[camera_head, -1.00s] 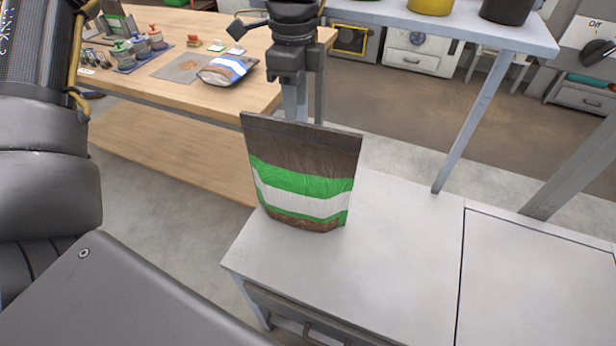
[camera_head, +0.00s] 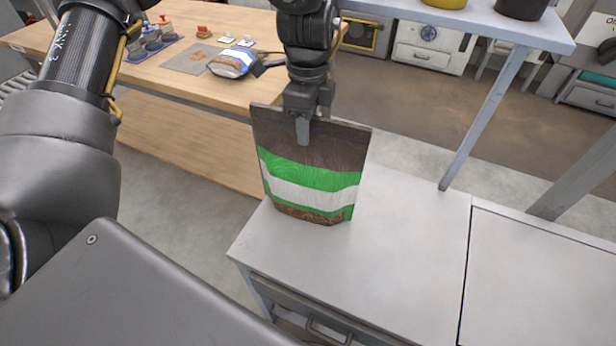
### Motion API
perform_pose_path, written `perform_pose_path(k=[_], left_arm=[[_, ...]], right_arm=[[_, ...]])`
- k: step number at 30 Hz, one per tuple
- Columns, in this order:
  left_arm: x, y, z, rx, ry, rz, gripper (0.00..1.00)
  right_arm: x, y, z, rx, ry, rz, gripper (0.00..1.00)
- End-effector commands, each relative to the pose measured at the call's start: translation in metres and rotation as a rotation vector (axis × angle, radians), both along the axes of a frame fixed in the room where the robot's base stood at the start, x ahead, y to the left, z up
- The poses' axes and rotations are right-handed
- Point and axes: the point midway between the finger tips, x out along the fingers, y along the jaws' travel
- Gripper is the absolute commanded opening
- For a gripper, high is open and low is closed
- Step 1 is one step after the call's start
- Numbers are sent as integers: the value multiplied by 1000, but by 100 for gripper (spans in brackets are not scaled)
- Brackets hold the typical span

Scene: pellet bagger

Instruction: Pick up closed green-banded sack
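The green-banded sack (camera_head: 310,190) stands upright on the light grey worktop, brown with green and white bands and a straight, flat top edge that looks closed. My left gripper (camera_head: 303,128) points down over the top edge of the sack. One finger shows in front of the brown upper part. The other finger is hidden, apparently behind the sack, so I cannot tell whether the fingers press on it. The sack's base appears to rest on the worktop. My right gripper is not in view.
The grey worktop (camera_head: 400,250) is clear to the right of the sack. A wooden table (camera_head: 180,75) behind holds a blue-and-white-banded sack (camera_head: 232,63) and small items. A raised shelf with its post (camera_head: 485,120) stands at the back right.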

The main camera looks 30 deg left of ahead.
Motion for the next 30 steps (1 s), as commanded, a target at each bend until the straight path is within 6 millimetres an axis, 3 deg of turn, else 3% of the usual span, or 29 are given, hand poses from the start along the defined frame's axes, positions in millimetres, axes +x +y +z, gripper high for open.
perform_pose_path(k=[5,13,30], left_arm=[[0,0,0,0,0,0,33],[0,0,0,0,0,0,0],[1,0,5,-1,-2,0,0]], right_arm=[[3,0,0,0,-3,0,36],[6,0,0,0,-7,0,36],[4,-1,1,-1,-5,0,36]])
